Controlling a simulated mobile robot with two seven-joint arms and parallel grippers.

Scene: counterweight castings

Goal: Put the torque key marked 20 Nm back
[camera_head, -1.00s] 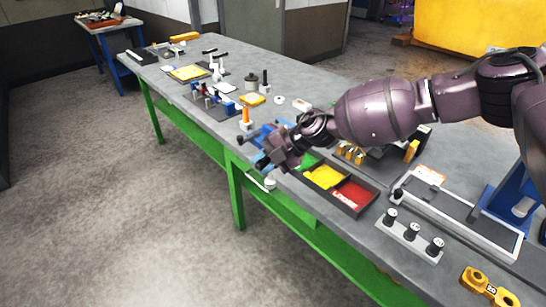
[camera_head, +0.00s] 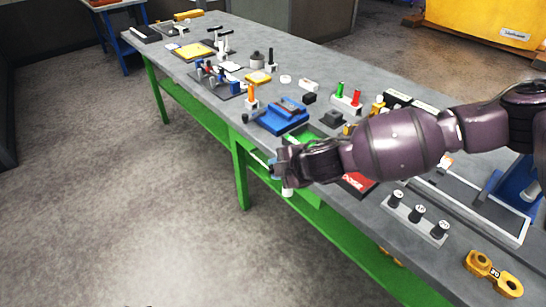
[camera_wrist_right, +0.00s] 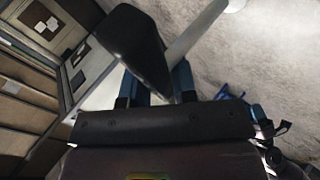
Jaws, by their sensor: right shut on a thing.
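My right gripper (camera_head: 281,168) is just off the front edge of the bench (camera_head: 352,210), in front of the blue fixture (camera_head: 281,116). It is shut on a tool with a pale end (camera_head: 288,191) hanging below the jaws. In the right wrist view, my gripper (camera_wrist_right: 158,88) has a dark, broad piece (camera_wrist_right: 137,45) and a pale rod (camera_wrist_right: 196,32) at its jaws. No marking on the held tool can be read. A pale rack (camera_head: 411,221) holds three black-topped pieces (camera_head: 419,212); their markings are too small to read. My left gripper is out of view.
A yellow two-ringed part (camera_head: 492,273) lies at the near right. My right forearm mostly covers the tray with a red compartment (camera_head: 357,182). An orange-handled tool (camera_head: 252,95) and a red-topped piece (camera_head: 357,97) stand on the bench. Open floor lies left of the bench.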

